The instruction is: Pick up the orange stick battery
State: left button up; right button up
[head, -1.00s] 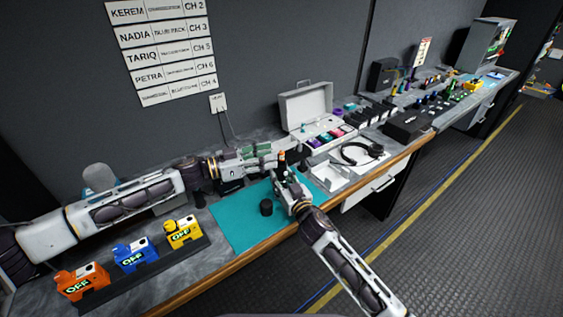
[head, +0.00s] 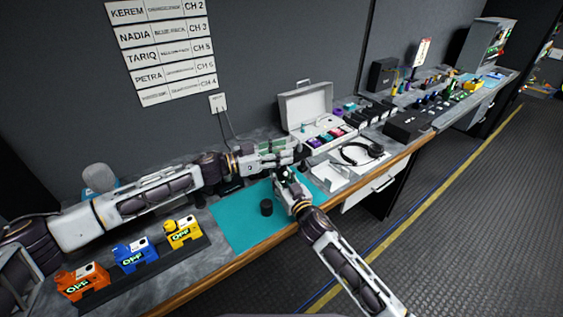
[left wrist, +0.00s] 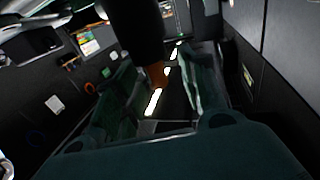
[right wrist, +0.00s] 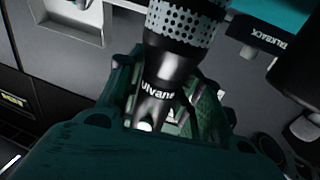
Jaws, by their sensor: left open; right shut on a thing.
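My right gripper (head: 284,180) is shut on a black microphone-like body (right wrist: 165,65) with a perforated end, held above the teal mat (head: 232,226). In the left wrist view, a dark cylinder comes down from the top, and a short orange piece (left wrist: 157,75), apparently the orange stick battery, shows at its lower end. My left gripper (left wrist: 160,92) is open, with a finger on either side of the orange piece; I cannot tell whether they touch it. In the head view, the left gripper (head: 291,153) is just above the right one and hides the orange end.
A black round cap-like piece (head: 266,207) stands on the mat. Orange (head: 80,282), blue (head: 135,254) and yellow (head: 183,231) units marked OFF stand at left. A white tray (head: 328,175), headset (head: 362,153) and open case (head: 312,128) lie to the right.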

jog(key=shift+f, duration=0.15)
pick_arm(q)
grip_shut()
dwell(0.4)
jog(key=shift+r, duration=0.15)
jog(key=shift+r, duration=4.85)
pick_arm(e)
jog(key=o, duration=1.3)
jog(key=shift+o, duration=0.2)
